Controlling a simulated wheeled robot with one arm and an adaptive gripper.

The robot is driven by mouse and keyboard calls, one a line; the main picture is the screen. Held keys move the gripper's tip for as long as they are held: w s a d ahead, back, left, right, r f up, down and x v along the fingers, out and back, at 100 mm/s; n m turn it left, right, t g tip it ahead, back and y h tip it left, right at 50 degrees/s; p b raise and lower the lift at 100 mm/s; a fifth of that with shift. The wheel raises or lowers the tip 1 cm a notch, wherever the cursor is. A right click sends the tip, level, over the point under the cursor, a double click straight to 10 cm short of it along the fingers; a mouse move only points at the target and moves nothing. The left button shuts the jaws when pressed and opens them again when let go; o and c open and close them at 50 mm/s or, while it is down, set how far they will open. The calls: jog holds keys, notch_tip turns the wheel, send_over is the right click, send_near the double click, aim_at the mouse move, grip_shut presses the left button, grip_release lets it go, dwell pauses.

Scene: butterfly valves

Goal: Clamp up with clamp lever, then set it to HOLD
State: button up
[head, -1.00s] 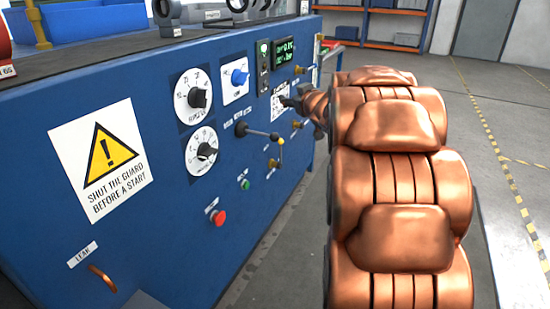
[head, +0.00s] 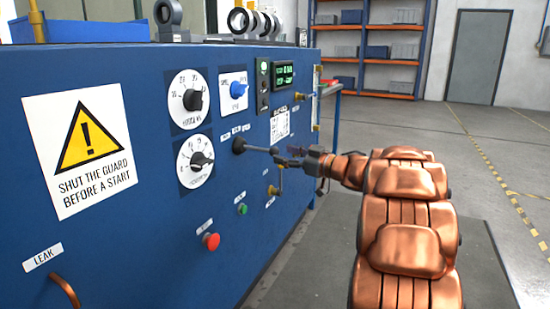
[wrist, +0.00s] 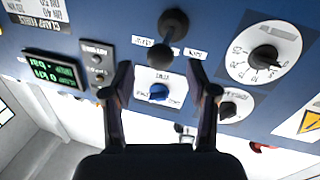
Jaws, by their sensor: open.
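The clamp lever (head: 258,149) is a dark shaft standing out from a round boss on the blue panel, with a black ball at its end. Small labels sit above it, too small to read surely. My gripper (head: 294,156) is just right of the ball in the head view, its jaws apart. In the wrist view, the lever's ball (wrist: 160,55) shows just beyond and between the spread fingertips of my gripper (wrist: 167,78); the fingers do not hold it. Whether a finger touches the ball cannot be told.
A blue knob (head: 238,90), two white dials, a green display (head: 283,75), a red button (head: 211,241) and a green button (head: 242,209) surround the lever. Brass fittings (head: 273,190) stick out below my gripper. Open floor lies to the right.

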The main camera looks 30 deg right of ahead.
aim_at(274, 152)
jog(key=x, duration=0.2)
jog(key=b+x, duration=0.1)
jog(key=shift+w+a+f, duration=0.1)
jog(key=shift+w+f, duration=0.15)
jog(key=shift+w, duration=0.05)
jog(key=shift+w+a+r, duration=0.15)
jog(key=shift+w+a, duration=0.05)
jog(key=shift+w, duration=0.35)
jog(key=shift+c, duration=0.4)
grip_shut()
